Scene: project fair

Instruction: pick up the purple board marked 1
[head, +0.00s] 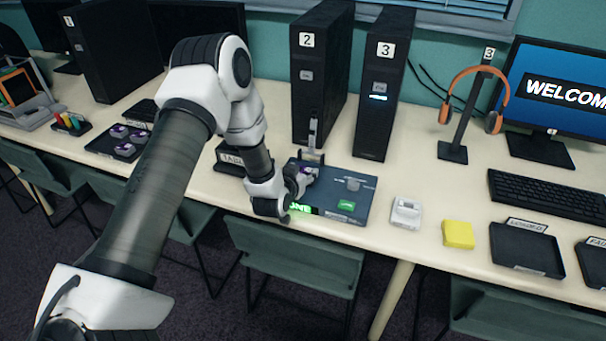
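Several small grey-and-purple pieces (124,149) sit in a dark tray at the left; any number on them is too small to read. Another purple piece (309,171) shows at the back left of a blue-grey test device (345,205), under a small upright lever. My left gripper (298,196) is over the left part of this device, right beside that purple piece. The hand hides part of the device and piece. I cannot tell whether its fingers are apart or closed on anything. My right gripper is out of view.
Black towers marked 2 (314,90) and 3 (380,105) stand behind the device. A white block (406,212), a yellow block (458,234) and black trays (525,250) lie to the right. Green chairs (295,255) line the front edge.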

